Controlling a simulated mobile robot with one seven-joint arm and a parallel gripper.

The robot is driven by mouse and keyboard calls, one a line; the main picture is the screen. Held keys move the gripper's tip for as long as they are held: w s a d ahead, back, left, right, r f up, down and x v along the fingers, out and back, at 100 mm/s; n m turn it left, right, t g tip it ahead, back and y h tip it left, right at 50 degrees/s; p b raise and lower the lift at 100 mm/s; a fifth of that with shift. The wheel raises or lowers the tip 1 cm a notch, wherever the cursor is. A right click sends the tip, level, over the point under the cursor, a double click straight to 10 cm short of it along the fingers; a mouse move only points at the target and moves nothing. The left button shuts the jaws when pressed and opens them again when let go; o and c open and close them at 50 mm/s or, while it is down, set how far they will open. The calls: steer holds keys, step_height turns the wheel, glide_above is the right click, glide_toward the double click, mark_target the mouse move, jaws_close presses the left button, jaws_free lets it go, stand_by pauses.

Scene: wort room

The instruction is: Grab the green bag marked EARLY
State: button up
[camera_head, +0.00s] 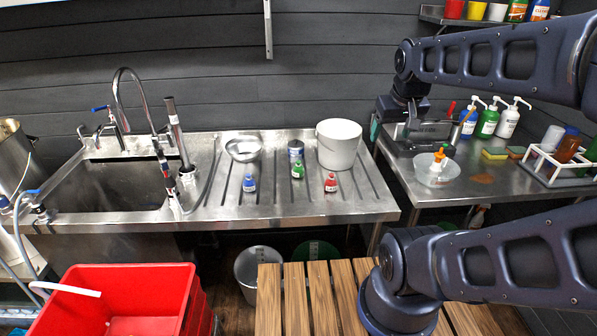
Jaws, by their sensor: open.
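Three small pouches stand on the ribbed steel drainboard (270,213) right of the sink. The green bag (298,171) is in the middle, in front of a dark can (295,149). A blue bag (249,183) stands to its left and a red bag (331,183) to its right. Each has a pale patch, but the writing is too small to read. My gripper (425,135) hangs at the end of my arm at upper right, well right of the green bag and apart from it. It is open; its fingertips are hard to make out against the dark background.
A white bucket (339,146) stands behind the red bag. A metal bowl (243,149) sits at the back left of the drainboard. The sink tap (130,85) rises at left. A right-hand counter (430,192) holds bottles and a clear bowl (433,175). The drainboard's front strip is clear.

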steer(key=w+a+f+n+g+h, duration=0.1)
steer(key=w+a+f+n+h, duration=0.15)
steer(key=w+n, duration=0.75)
steer(key=n, duration=1.8)
glide_toward(299, 168)
steer(key=w+f, duration=0.2)
steer(key=x, duration=0.4)
steer(key=shift+a, duration=0.2)
steer(key=shift+d+x, duration=0.1)
steer(key=shift+x, duration=1.3)
steer(key=shift+d+x, duration=0.15)
steer(key=shift+x, duration=1.25)
steer(key=shift+r, duration=0.1)
steer(key=c, duration=1.1)
